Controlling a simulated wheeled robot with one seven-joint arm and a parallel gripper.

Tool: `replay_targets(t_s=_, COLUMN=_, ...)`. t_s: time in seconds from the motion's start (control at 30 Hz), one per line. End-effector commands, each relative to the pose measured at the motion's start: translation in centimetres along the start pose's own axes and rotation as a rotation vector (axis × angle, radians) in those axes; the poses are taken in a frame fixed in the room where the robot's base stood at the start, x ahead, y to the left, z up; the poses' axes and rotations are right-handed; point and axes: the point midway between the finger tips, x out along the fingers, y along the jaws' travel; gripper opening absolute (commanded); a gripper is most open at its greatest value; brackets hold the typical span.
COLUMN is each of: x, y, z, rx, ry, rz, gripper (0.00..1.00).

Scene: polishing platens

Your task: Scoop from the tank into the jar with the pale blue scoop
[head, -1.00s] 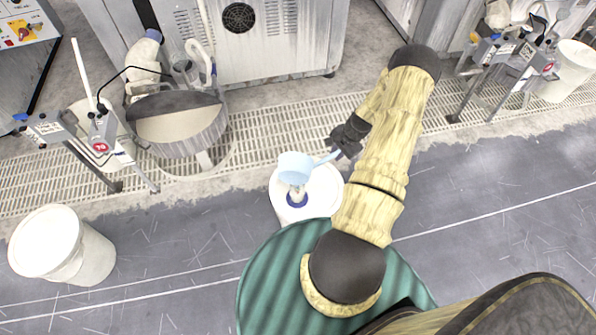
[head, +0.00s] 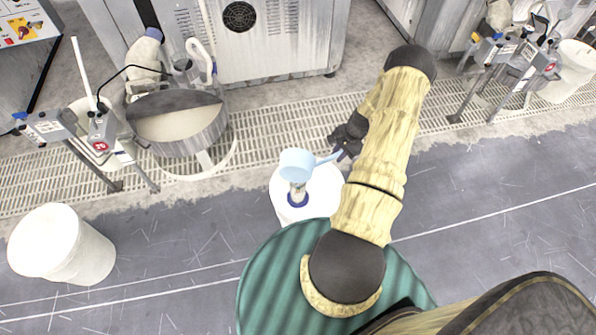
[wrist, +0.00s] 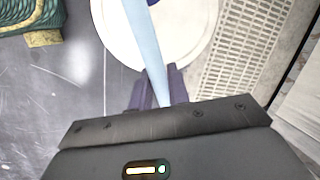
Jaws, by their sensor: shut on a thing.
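My gripper (head: 343,146) is shut on the handle of the pale blue scoop (head: 297,164). The scoop's cup is held above a jar (head: 297,196) with a blue base, which stands on a white lidded bucket (head: 325,188). The cup hides the jar's upper part. The tank (head: 180,128), a round metal vessel of pale liquid with a dark half cover, is at the upper left, apart from the scoop. In the wrist view, the scoop's handle (wrist: 148,45) runs up from between the fingertips over the white lid; the cup is outside that view.
A white bucket (head: 58,245) stands on the floor at the left. Clamp stands (head: 95,140) are beside the tank, and more equipment stands at the upper right. A floor grating (head: 270,130) runs behind the lidded bucket. The grey floor at right is clear.

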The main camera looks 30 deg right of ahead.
Motion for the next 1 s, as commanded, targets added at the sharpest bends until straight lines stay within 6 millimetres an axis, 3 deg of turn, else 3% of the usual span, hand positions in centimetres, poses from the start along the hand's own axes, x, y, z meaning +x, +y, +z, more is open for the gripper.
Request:
replay_targets(t_s=0.53, x=0.65, y=-0.31, z=0.8, rx=-0.007, ry=-0.034, rz=0.033, gripper=0.0)
replay_targets(t_s=1.0, x=0.68, y=0.41, z=-0.11, rx=0.022, ry=-0.056, rz=0.052, gripper=0.0)
